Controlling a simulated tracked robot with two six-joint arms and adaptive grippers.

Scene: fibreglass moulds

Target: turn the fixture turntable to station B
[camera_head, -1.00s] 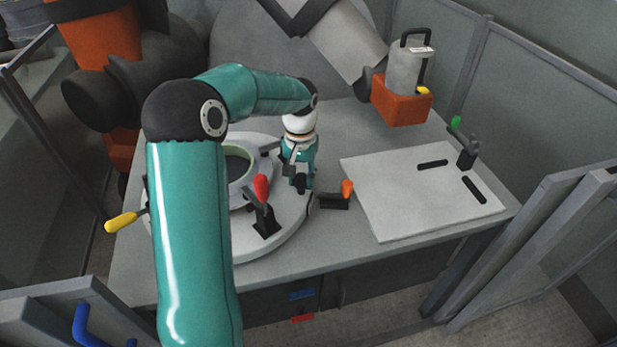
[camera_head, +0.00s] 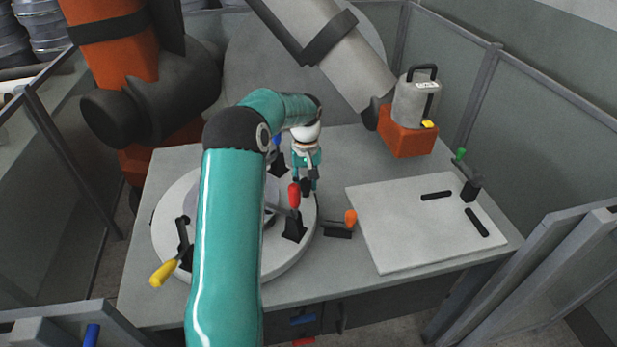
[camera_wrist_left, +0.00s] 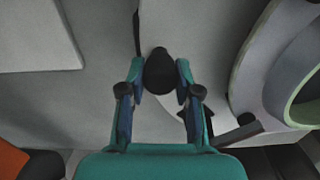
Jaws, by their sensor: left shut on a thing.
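The round grey turntable (camera_head: 165,240) lies on the left of the table, partly hidden by my left arm. It carries a yellow-handled clamp (camera_head: 165,272), a red-handled clamp (camera_head: 294,196) and a blue-handled clamp (camera_head: 276,140). A pale ring-shaped mould (camera_wrist_left: 285,70) on it shows in the left wrist view. My left gripper (camera_head: 307,184) points down at the turntable's right rim. In the left wrist view its fingers (camera_wrist_left: 160,88) are shut on a black knob (camera_wrist_left: 160,70). Station markings are not readable. My right gripper is out of view.
An orange-handled lever (camera_head: 350,218) stands beside the turntable's right edge, close to the red clamp. A pale flat plate (camera_head: 415,225) with black slots lies to the right, near a green-handled lever (camera_head: 462,158). A grey canister (camera_head: 415,103) sits on an orange block (camera_head: 405,142) behind.

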